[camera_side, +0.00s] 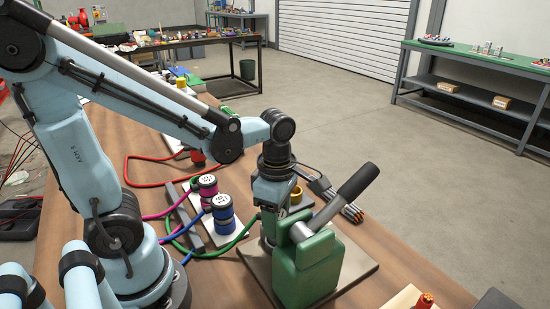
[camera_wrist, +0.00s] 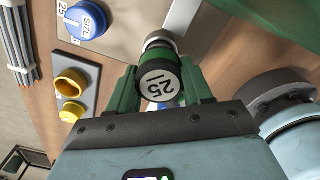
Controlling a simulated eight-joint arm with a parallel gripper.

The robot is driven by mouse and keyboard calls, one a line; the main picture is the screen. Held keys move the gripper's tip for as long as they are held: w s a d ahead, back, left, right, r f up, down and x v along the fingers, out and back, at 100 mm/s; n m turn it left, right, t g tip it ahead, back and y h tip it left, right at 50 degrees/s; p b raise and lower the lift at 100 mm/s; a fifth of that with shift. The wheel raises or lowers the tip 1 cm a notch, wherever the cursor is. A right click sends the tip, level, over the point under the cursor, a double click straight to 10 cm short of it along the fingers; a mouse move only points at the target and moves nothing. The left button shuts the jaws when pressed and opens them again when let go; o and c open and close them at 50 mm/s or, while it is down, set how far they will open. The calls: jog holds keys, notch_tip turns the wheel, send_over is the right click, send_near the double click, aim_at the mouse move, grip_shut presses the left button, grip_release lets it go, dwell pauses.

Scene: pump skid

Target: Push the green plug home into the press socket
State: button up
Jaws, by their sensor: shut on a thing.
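The green plug (camera_wrist: 172,62), with a black band and a white end label reading 25, sits between the two green fingers of my gripper (camera_wrist: 158,80) in the wrist view. My gripper is shut on it. A silver collar (camera_wrist: 158,36) shows at the plug's far end; I cannot tell how deep the plug sits in it. In the side view the green press (camera_side: 305,268) stands on a base plate (camera_side: 358,268), its black-handled lever (camera_side: 358,181) raised to the right. My gripper (camera_side: 268,228) is beside the press, its fingertips and the plug mostly hidden.
A magenta plug (camera_side: 208,187) and a blue plug (camera_side: 223,212) stand on a white plate to the left of the press. Yellow rings (camera_wrist: 70,83) sit on a grey block. Red, magenta, blue and green hoses curve over the wooden bench (camera_side: 400,245).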

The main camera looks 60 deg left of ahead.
jog(key=shift+f, duration=0.55)
jog(key=o, duration=1.3)
jog(key=shift+c, duration=0.2)
notch_tip(320, 180, up, 12)
